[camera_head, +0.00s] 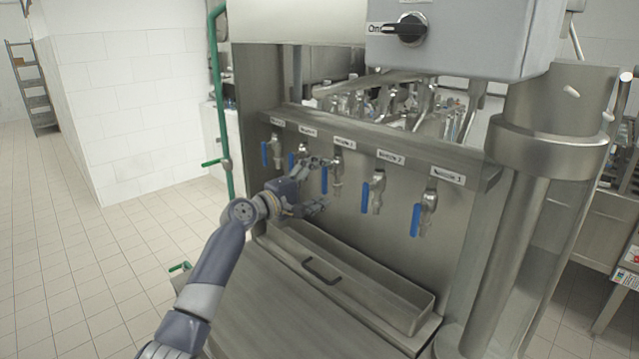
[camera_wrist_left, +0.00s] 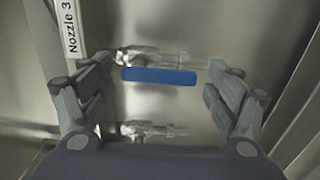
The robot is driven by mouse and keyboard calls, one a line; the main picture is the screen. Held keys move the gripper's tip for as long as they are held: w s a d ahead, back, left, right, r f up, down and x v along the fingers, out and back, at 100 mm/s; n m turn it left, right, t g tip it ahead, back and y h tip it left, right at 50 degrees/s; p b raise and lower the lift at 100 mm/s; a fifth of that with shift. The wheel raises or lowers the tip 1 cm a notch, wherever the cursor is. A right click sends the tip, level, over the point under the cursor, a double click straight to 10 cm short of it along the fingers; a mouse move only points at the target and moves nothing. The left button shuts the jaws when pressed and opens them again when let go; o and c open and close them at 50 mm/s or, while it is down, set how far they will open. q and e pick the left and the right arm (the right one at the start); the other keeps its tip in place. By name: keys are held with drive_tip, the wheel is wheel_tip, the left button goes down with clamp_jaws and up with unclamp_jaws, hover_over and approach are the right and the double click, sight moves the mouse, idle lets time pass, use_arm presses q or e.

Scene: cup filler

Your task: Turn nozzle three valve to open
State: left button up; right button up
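The nozzle three valve is a metal tap (camera_head: 337,170) under the third label on the steel panel, with a blue lever (camera_head: 324,181) hanging down. In the left wrist view, the blue lever (camera_wrist_left: 159,76) lies across the picture beside the "Nozzle 3" label (camera_wrist_left: 72,28). My left gripper (camera_head: 320,185) is open in front of this valve; its fingers (camera_wrist_left: 160,88) stand on either side of the lever's ends, with visible gaps. Whether the fingers are level with the lever in depth is hard to tell. My right gripper is not in view.
Similar blue-lever valves for nozzle 2 (camera_head: 374,190) and nozzle 1 (camera_head: 425,213) are to the right; others (camera_head: 271,150) are to the left. A steel drip tray (camera_head: 395,315) lies below. A grey box with a black knob (camera_head: 405,29) is above. Tiled floor (camera_head: 80,270) is clear at left.

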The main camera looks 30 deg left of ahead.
use_arm(q)
drive_tip(key=shift+s, duration=0.1)
drive_tip(key=v, duration=1.1)
drive_tip(key=shift+s+a, duration=0.2)
drive_tip(key=shift+s, duration=0.15)
idle(0.4)
